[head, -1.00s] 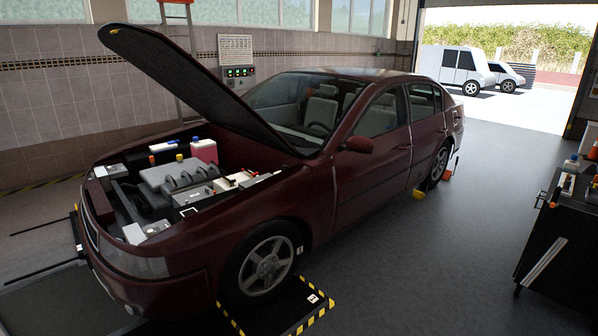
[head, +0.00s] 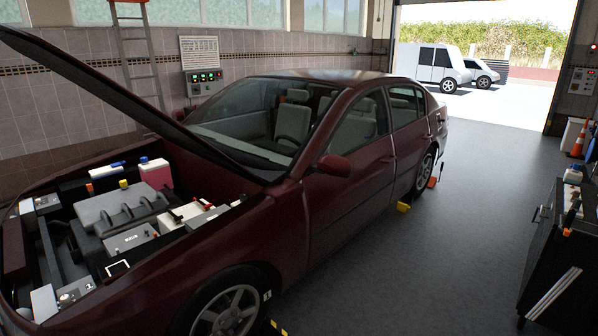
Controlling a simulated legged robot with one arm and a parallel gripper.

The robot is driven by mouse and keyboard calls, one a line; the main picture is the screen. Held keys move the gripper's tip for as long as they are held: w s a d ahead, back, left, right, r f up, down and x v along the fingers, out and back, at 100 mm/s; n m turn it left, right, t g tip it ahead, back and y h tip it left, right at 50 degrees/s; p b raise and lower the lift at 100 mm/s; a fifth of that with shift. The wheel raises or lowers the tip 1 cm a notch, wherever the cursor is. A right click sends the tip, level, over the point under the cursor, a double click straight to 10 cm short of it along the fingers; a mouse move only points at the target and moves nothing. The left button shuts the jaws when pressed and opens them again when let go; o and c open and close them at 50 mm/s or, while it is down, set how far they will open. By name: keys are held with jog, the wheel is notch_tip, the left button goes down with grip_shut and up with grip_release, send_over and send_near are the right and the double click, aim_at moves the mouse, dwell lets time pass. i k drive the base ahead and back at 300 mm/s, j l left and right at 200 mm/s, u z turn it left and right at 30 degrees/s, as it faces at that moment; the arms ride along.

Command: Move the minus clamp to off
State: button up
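The dark red car (head: 340,215) stands with its hood (head: 100,75) raised and its engine bay open. A pale box that looks like the battery (head: 187,224) sits in the bay on the side near me. Small red and dark parts show on its top. The minus clamp is too small to make out, so I cannot tell its position. My gripper is not in view.
A dark tool cart (head: 560,245) with items on top stands at the right. An orange cone (head: 579,138) is behind it. The grey floor (head: 440,270) between car and cart is clear.

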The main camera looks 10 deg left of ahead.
aim_at(174, 215)
jog(key=i+l+u, duration=0.15)
jog(key=i+u, duration=0.3)
jog(key=i+l+u, duration=0.3)
jog(key=u, duration=0.15)
jog(key=i+l+u, duration=0.6)
jog(key=l+u, duration=0.3)
jog(key=i, duration=1.85)
